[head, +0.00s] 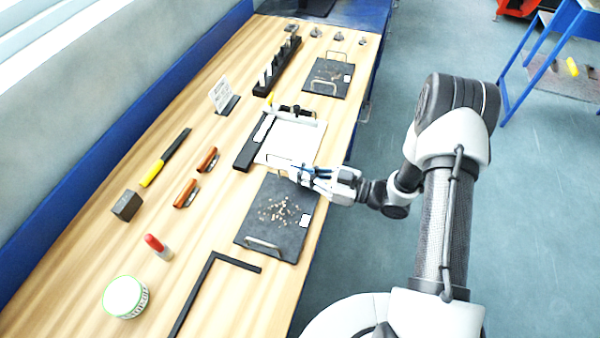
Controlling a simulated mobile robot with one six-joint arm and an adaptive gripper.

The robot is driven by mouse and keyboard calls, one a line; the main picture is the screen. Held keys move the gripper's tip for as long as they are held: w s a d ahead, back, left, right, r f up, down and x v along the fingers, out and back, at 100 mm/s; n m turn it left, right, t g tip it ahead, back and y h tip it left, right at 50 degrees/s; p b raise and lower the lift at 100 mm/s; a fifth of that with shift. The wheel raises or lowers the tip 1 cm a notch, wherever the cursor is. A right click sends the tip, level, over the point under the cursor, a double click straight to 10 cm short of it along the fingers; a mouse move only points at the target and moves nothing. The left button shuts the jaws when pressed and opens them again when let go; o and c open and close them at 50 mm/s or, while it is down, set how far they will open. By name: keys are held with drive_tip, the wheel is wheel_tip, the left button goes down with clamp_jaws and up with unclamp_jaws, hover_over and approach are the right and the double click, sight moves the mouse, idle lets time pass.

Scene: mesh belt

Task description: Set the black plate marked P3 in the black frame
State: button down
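A black plate (268,228) with a wire handle at each end lies on the wooden bench, with tan bits scattered on it and a small white label at its right edge. The label is too small to read. A second black plate (325,80) with handles and a pale label lies farther back. A thin black frame (205,282), seen as an L-shaped corner, lies at the front, cut off by the picture's bottom edge. My gripper (300,173) is at the far handle of the nearer plate; whether its fingers close on the handle is too small to tell.
A white board (290,145) with a black bar lies just behind the nearer plate. Left are a yellow-handled tool (153,172), two brown-handled tools (186,192), a dark block (127,205), a red-capped tube (157,245) and a round tin (125,297). Bench inside the frame looks bare.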

drive_tip(key=c, duration=2.3)
unclamp_jaws()
drive_tip(key=shift+f, duration=0.25)
drive_tip(key=o, duration=0.5)
drive_tip(key=shift+r, duration=0.1)
